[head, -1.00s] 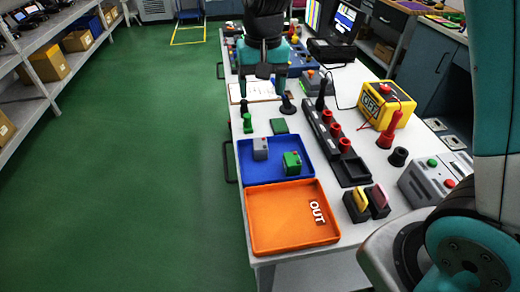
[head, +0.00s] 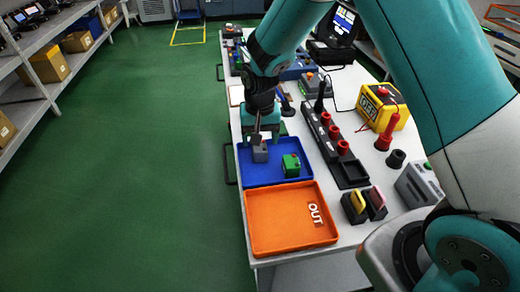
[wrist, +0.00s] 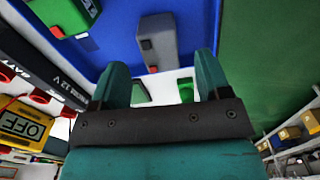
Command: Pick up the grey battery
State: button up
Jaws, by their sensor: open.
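The grey battery (head: 260,154), a small upright block, stands in the left part of the blue tray (head: 275,177). My gripper (head: 262,136) is right above or just behind it, pointing down, and partly hides its top. In the wrist view, the grey battery (wrist: 159,40) with its small red terminal lies ahead of the two teal fingertips (wrist: 162,72), about centred between them. The fingers are apart with nothing between them. I cannot tell whether they touch the battery.
A green battery (head: 291,165) stands close by on the right in the same tray. The orange OUT tray (head: 280,232) is in front and empty. A black rack with red sockets (head: 335,145) and a yellow tester (head: 383,106) stand to the right.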

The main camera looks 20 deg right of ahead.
aim_at(260, 148)
jog(key=shift+s+f, duration=0.1)
jog(key=shift+f, duration=1.8)
jog(key=c, duration=1.1)
jog(key=shift+r, duration=0.2)
